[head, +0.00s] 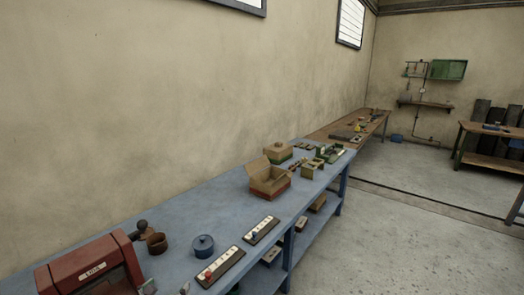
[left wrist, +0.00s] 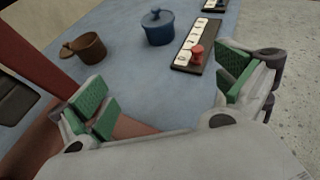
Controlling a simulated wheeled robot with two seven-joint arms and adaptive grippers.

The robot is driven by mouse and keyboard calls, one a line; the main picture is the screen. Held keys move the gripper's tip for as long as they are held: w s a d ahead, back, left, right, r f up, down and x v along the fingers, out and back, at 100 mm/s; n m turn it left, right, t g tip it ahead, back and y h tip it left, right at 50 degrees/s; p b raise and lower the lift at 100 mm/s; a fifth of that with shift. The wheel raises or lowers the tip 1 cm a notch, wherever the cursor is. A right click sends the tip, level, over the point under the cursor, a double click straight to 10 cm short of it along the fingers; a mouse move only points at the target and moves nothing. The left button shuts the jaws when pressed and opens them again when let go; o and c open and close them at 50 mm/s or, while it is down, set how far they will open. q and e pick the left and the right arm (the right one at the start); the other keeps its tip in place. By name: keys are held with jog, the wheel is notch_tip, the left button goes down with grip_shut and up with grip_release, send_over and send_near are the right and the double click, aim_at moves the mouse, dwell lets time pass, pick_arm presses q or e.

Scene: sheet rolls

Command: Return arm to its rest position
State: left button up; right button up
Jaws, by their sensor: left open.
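My left gripper (left wrist: 160,88) shows in the left wrist view with its two green-padded fingers wide apart and nothing between them. It is over the front part of the blue table (head: 180,218). Beyond the fingers are a black strip with white labelled squares and a red knob (left wrist: 196,54), a blue lidded pot (left wrist: 158,30) and a brown cup (left wrist: 88,48). In the head view, small parts at the bottom edge beside the red machine (head: 88,272) look like my left fingertips. The rest of my left arm is hidden. My right gripper is in neither view.
The labelled strip (head: 221,270), a second strip (head: 261,231), the pot (head: 203,245) and the cup (head: 156,243) stand on the table. An open cardboard box (head: 270,181) and several small items are farther back. Clear floor (head: 400,245) lies to the right.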

pick_arm(q)
jog(key=s+d+f+n+g, duration=0.25)
jog(key=s+n, duration=0.45)
jog(key=n, duration=0.4)
jog(key=s+d+f+n+g+y, duration=0.15)
jog(key=s+n+g, duration=0.25)
jog(key=s+n, duration=0.55)
jog(key=s+d+f+n+g, duration=0.2)
jog(key=s+d+n+g, duration=0.15)
jog(key=n, duration=1.05)
jog(key=s+a+f+g, duration=0.1)
jog(key=s+f, duration=0.2)
jog(key=f, duration=3)
jog(key=s+a+f, duration=0.2)
jog(key=s+f, duration=0.8)
jog(key=s, duration=0.1)
jog(key=s+a+f+g, duration=0.1)
jog(key=s+a+f, duration=0.1)
jog(key=s+f, duration=0.7)
jog(key=shift+s+f, duration=0.35)
jog(key=shift+s, duration=0.85)
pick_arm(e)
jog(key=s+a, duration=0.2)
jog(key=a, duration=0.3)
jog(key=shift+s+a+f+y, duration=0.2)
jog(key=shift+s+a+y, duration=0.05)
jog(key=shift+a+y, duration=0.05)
